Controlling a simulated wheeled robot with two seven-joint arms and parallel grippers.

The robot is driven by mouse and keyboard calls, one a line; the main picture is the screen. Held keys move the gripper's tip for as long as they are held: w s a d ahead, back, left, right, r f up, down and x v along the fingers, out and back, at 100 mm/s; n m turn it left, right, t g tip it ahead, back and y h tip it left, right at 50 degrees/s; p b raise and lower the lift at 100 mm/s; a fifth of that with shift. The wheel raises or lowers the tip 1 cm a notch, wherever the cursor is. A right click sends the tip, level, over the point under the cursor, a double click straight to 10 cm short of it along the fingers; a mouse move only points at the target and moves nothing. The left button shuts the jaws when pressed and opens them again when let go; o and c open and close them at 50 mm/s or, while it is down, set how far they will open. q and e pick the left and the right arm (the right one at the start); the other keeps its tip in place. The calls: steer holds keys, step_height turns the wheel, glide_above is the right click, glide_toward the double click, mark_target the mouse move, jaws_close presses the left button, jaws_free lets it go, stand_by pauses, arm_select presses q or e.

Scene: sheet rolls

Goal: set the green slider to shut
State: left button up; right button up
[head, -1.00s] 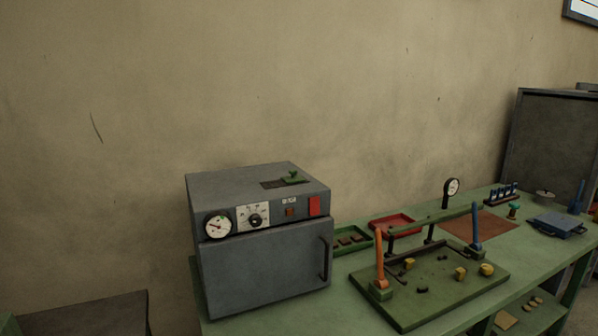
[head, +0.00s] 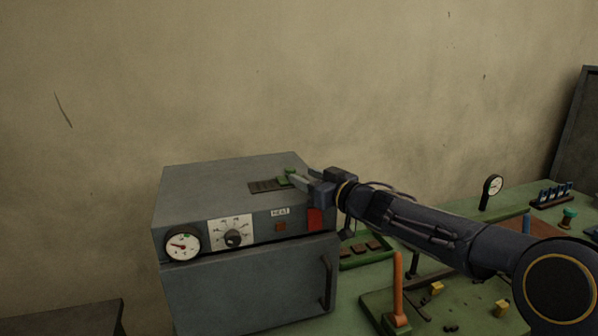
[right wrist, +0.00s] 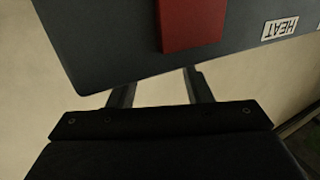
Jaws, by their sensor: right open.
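The green slider (head: 286,176) sits on top of the grey oven (head: 215,185), at the right end of a dark slotted vent (head: 266,187). Most of the vent to its left shows uncovered. My right gripper (head: 297,178) reaches in from the right, with its fingertips right at the slider. I cannot tell whether they touch it. In the right wrist view, the two fingers (right wrist: 158,88) stand apart, and their tips are hidden behind the oven's edge. The slider does not show there. My left gripper is out of view.
The oven front has a gauge (head: 183,244), a dial (head: 233,238), a HEAT label (right wrist: 280,28) and a red block (head: 315,218) close under my gripper. My right arm passes over the green bench, above an orange lever (head: 397,285) and a green tray (head: 367,252).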

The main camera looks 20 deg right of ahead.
mark_target(293, 172)
steer(key=x, duration=0.4)
jaws_close()
steer(key=shift+a, duration=0.1)
